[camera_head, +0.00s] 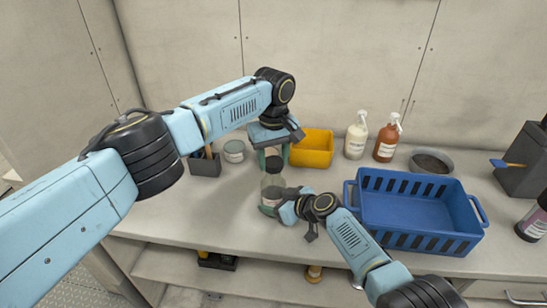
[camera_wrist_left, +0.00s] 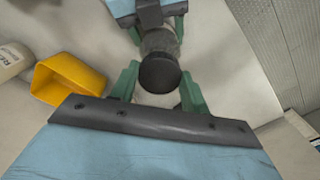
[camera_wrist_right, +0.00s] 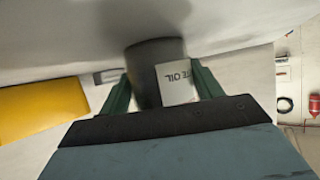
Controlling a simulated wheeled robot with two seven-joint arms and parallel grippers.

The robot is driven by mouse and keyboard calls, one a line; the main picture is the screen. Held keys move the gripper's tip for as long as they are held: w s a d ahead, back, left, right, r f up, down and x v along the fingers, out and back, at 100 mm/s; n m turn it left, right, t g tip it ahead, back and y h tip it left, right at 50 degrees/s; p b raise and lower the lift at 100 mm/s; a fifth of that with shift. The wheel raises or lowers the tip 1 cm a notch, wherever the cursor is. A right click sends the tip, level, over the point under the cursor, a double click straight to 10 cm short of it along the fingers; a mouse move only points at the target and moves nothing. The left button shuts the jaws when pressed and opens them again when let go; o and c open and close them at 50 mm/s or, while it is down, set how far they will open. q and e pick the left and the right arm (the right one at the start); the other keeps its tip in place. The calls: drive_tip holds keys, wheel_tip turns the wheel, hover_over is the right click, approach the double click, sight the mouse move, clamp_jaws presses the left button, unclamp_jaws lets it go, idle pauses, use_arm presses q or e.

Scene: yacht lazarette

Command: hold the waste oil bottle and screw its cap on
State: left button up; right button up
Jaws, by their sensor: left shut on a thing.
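The label, partly reading "TE OIL", shows upside down in the right wrist view (camera_wrist_right: 177,82). My right gripper (camera_head: 273,207) is shut around its lower body, one finger on each side. The dark round cap (camera_head: 274,164) is at the top of the bottle; it also shows in the left wrist view (camera_wrist_left: 160,73). My left gripper (camera_head: 273,155) reaches down from above, shut on the cap with its green fingers. I cannot tell whether the cap is seated on the neck.
A yellow bin (camera_head: 312,150) stands close behind. A blue crate (camera_head: 415,215) is to the right. White (camera_head: 356,138) and brown (camera_head: 387,140) bottles stand by the back wall. A small jar (camera_head: 234,152) and dark holder (camera_head: 204,163) are left. Bench left of the bottle is clear.

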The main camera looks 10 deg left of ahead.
drive_tip(key=c, duration=0.3)
drive_tip(key=shift+c, duration=0.2)
use_arm(q)
drive_tip(key=shift+f, duration=1.1)
idle(1.6)
use_arm(e)
drive_tip(key=o, duration=0.4)
drive_tip(key=shift+c, duration=0.2)
drive_tip(key=shift+f, duration=0.1)
drive_tip(key=c, duration=0.9)
